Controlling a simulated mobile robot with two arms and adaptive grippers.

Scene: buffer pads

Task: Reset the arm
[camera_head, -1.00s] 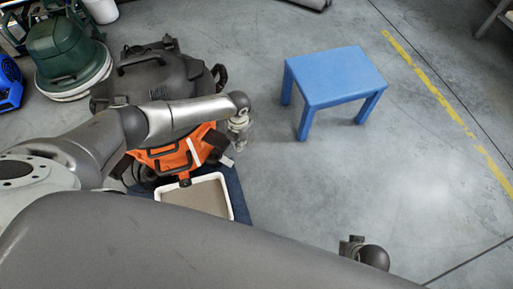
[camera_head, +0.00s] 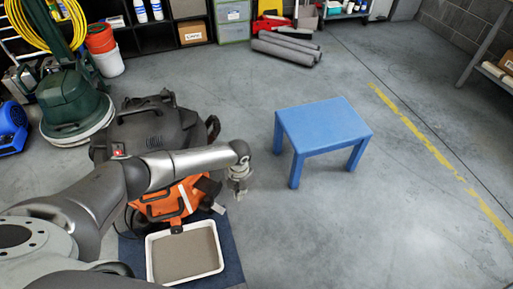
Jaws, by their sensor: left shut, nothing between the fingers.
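My left arm comes in from the lower left and reaches across the picture. My left gripper (camera_head: 239,191) hangs at its end, pointing down, shut and empty. It shows in front of the grey floor, between the orange-and-black machine and the blue table. My right arm and gripper are not in view.
A blue table (camera_head: 322,122) stands right of my gripper. A white tray (camera_head: 219,265) lies on a dark blue mat (camera_head: 232,250). A green floor machine (camera_head: 71,98) stands left. Floor at right is clear.

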